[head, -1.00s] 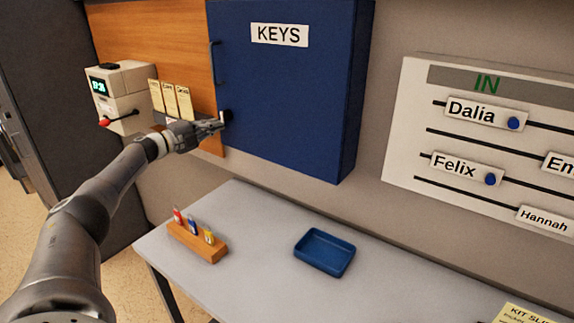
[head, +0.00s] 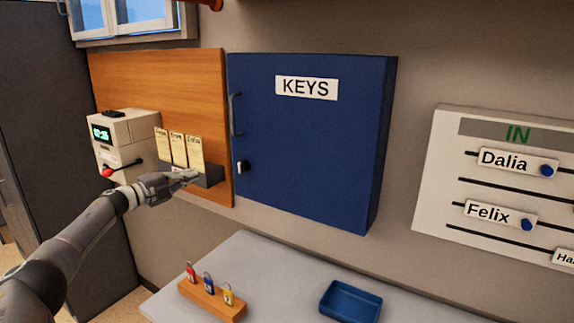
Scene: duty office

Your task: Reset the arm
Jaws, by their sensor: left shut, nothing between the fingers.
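My left arm comes in from the lower left. Its gripper (head: 186,176) is shut and empty, in front of the dark card rack (head: 207,175) on the wooden panel. Whether it touches the rack I cannot tell. The blue key cabinet (head: 310,140), labelled KEYS, is closed on the wall to the right of the gripper. My right gripper is not in view.
A time clock (head: 123,143) with a red-knobbed lever is at left, beside several upright cards (head: 179,149). The table (head: 265,272) below holds a wooden block (head: 213,300) with coloured tags and a blue tray (head: 350,301). An IN board (head: 500,185) hangs at right.

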